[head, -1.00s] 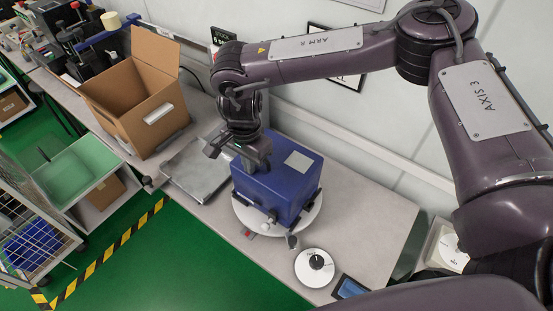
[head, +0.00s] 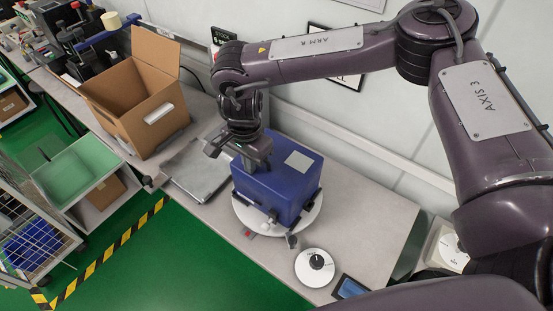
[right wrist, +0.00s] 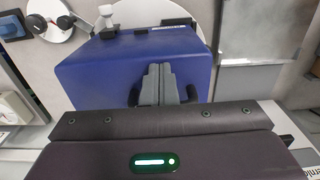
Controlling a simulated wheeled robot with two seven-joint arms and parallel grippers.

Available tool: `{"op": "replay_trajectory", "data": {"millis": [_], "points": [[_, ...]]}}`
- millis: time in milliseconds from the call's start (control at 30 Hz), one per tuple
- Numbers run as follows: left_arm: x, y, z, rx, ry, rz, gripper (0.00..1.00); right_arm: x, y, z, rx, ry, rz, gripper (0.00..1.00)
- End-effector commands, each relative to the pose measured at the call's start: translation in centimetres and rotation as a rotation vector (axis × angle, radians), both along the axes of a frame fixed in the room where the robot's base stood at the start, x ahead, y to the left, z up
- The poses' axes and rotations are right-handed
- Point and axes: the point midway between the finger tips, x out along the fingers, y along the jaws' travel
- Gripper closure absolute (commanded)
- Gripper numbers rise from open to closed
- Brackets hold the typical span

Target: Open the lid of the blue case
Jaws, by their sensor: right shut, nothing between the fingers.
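The blue case (head: 275,187) stands on a white round plate (head: 243,214) on the bench. No gap shows at its lid, and a pale label (head: 298,161) is on its top. My right gripper (head: 254,163) is at the case's back left top area, fingers together and empty. In the right wrist view the grey fingers (right wrist: 161,72) lie in front of the blue case (right wrist: 95,70). A dark curved piece shows on each side of them, perhaps handle ends; whether the fingers touch the case I cannot tell. My left gripper is not in view.
An open cardboard box (head: 135,105) and a flat grey sheet or tray (head: 198,168) are left of the case. A white dial (head: 315,267) and a small dark-framed screen (head: 350,288) are at the front right.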

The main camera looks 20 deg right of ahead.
Motion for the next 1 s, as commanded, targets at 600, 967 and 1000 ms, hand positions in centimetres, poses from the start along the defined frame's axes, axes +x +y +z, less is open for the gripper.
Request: {"op": "replay_trajectory", "data": {"millis": [600, 967, 1000], "points": [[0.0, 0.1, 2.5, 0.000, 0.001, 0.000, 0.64, -0.4, 0.6, 3.4, -0.003, -0.001, -0.001, 1.00], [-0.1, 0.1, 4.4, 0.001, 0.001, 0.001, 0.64, -0.9, 1.3, 6.2, -0.003, -0.001, -0.001, 1.00], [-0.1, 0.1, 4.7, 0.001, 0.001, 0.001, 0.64, -0.9, 1.3, 6.5, -0.002, -0.002, -0.001, 1.00]]}}
